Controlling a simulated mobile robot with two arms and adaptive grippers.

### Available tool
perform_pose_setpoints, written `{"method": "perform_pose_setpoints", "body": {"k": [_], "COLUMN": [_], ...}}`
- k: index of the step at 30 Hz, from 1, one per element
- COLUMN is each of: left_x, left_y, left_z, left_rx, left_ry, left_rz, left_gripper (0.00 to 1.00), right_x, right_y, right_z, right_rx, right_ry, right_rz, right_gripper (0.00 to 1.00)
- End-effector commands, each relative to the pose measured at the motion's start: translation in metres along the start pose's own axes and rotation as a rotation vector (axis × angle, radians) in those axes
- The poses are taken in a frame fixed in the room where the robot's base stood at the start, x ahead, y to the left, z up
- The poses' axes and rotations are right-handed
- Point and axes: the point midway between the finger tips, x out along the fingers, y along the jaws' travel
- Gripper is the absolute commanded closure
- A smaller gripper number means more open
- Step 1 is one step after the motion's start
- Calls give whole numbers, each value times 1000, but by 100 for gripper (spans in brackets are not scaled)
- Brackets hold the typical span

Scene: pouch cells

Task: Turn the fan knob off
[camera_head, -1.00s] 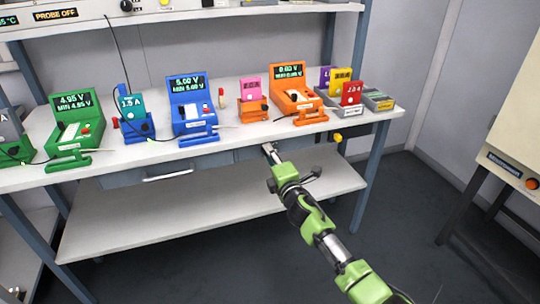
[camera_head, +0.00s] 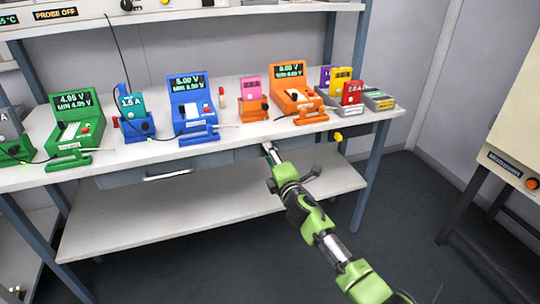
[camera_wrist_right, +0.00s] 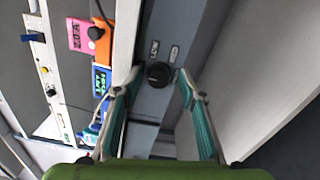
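A round black knob (camera_wrist_right: 158,73) sits on a grey panel in the right wrist view, with small labels around it; "LOW" seems readable on one. My right gripper (camera_wrist_right: 161,84) is open, its teal fingers on either side of the knob with gaps to it. I cannot tell how the knob is turned. In the head view my right gripper (camera_head: 268,150) is at the table's front edge, below the space between the blue and orange testers. The knob cannot be made out there. My left gripper is not in view.
On the table (camera_head: 232,140) stand a green tester (camera_head: 75,130), a blue tester (camera_head: 192,112), an orange tester (camera_head: 295,98) and several coloured pouch cells. A drawer handle (camera_head: 167,173) is left of my gripper. A yellow knob (camera_head: 337,136) is to its right. A lower shelf (camera_head: 130,228) lies beneath.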

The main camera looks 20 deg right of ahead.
Motion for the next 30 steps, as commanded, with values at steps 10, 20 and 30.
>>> {"method": "perform_pose_setpoints", "body": {"k": [10, 20, 30], "left_x": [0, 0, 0], "left_y": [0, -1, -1], "left_z": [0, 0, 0], "left_rx": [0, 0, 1], "left_ry": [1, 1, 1], "left_rz": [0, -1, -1], "left_gripper": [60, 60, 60], "right_x": [-30, -72, -80], "right_y": [0, -1, -1], "right_z": [0, 0, 0], "right_rx": [-2, -1, -1], "right_ry": [2, 1, 0], "right_rz": [2, -1, -1], "right_gripper": [61, 61, 61]}}
